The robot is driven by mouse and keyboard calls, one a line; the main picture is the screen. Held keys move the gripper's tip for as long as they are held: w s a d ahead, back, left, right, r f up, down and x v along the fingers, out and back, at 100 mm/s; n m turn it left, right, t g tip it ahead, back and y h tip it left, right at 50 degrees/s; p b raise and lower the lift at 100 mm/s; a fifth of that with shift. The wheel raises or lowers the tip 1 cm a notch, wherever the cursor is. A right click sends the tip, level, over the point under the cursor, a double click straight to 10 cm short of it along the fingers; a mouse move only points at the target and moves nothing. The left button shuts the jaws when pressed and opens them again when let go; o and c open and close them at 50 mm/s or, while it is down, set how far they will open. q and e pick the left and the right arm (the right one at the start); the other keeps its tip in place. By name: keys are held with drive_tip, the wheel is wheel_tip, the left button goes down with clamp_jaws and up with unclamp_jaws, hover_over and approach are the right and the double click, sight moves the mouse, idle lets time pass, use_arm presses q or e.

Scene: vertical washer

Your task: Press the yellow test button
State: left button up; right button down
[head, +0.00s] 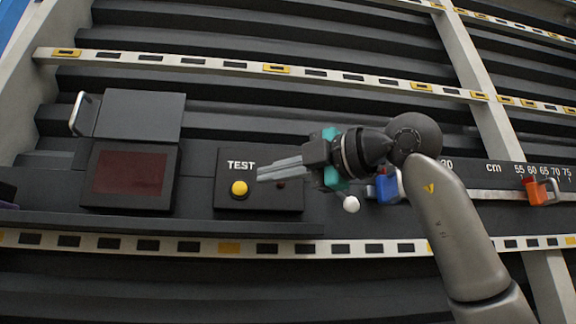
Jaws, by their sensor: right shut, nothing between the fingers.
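The yellow test button (239,188) is a round knob on a dark panel (232,205) under the white word TEST. My right gripper (261,175) comes in from the right with its grey fingers shut and empty. In the picture its fingertips are just right of the yellow button and slightly above it. I cannot tell how far the tips stand off the panel. The fingers hide part of the panel. My left gripper is not in view.
A dark red screen (130,173) is left of the panel, under a grey box with a handle (80,113). A small dark red light (281,185) sits right of the button. Blue (386,187) and orange (540,191) sliders are on the cm scale at right.

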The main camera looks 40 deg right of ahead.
sight(234, 188)
drive_tip(key=w+p, duration=0.2)
drive_tip(key=w, duration=0.5)
drive_tip(key=shift+w+a, duration=0.1)
drive_tip(key=shift+w+d+p, duration=0.2)
drive_tip(key=shift+w+p, duration=0.1)
drive_tip(key=shift+w, duration=0.15)
